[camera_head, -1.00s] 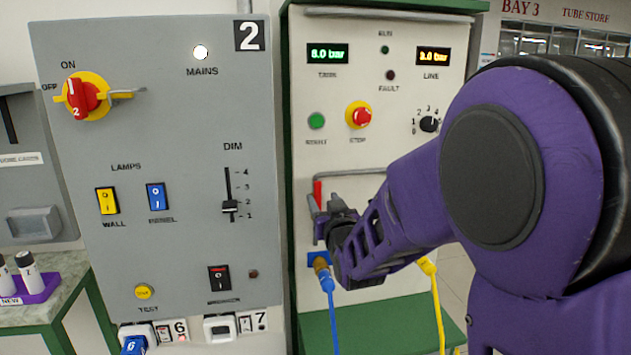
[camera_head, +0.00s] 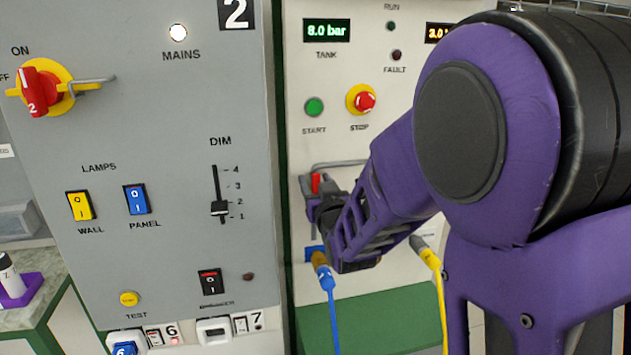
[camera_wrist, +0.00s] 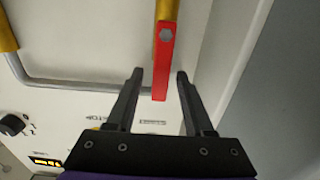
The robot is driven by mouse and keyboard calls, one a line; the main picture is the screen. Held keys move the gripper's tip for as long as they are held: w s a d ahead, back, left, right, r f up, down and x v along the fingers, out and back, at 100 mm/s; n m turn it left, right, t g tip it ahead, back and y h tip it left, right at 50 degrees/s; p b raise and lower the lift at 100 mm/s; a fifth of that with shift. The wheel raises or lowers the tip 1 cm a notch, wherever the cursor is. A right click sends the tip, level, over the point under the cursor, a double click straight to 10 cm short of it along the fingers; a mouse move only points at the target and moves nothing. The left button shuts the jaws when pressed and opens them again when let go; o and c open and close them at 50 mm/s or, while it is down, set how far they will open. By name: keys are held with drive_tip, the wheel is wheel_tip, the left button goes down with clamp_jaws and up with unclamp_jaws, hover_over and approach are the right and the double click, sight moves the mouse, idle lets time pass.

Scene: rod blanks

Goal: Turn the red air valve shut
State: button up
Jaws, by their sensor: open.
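The red air valve handle (camera_head: 316,183) is on the white compressor panel, partly hidden behind my gripper in the head view. In the wrist view the red handle (camera_wrist: 164,62) is a flat bar with a grey hex bolt, in line with a yellow part at its upper end. My gripper (camera_wrist: 160,78) is open. The handle's free end lies between the two dark fingertips in that picture, with a gap on both sides. I cannot tell the depth between them. In the head view my gripper (camera_head: 312,200) is at the valve, below the grey pipe.
A grey pipe (camera_wrist: 90,86) runs across beside the handle. A blue hose (camera_head: 331,300) and a yellow hose (camera_head: 436,275) hang below. The grey switch panel (camera_head: 165,130) stands close on the left. The tank display (camera_head: 326,30) reads 8.0 bar.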

drive_tip(key=shift+c, duration=0.3)
clamp_jaws()
idle(1.1)
